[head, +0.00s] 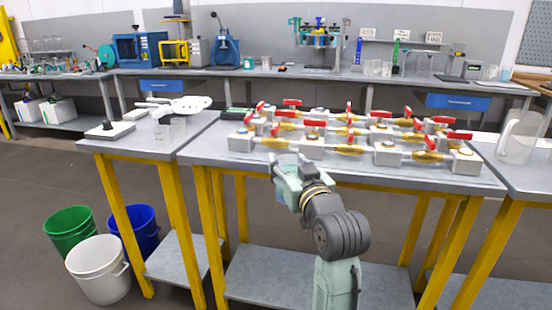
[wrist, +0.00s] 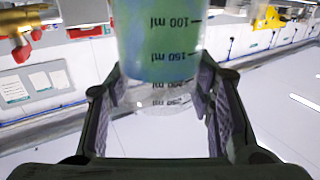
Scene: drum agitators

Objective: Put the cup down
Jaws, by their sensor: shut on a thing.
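The cup (wrist: 160,45) is a clear measuring cup with black millilitre marks and a blue-green tint. In the wrist view it stands between the two fingers of my gripper (wrist: 160,88), which are shut on it. In the head view my gripper (head: 284,178) is at the front edge of the middle table (head: 205,150). The cup is small and pale there, partly hidden by the gripper, and I cannot tell its exact height over the edge.
Several valves with red handles (head: 350,145) fill much of the middle table. The left table holds a scale (head: 108,130) and clear glasses (head: 178,125). A clear pitcher (head: 517,140) stands on the right table. Buckets (head: 98,268) stand on the floor at left. The middle table's front left is bare.

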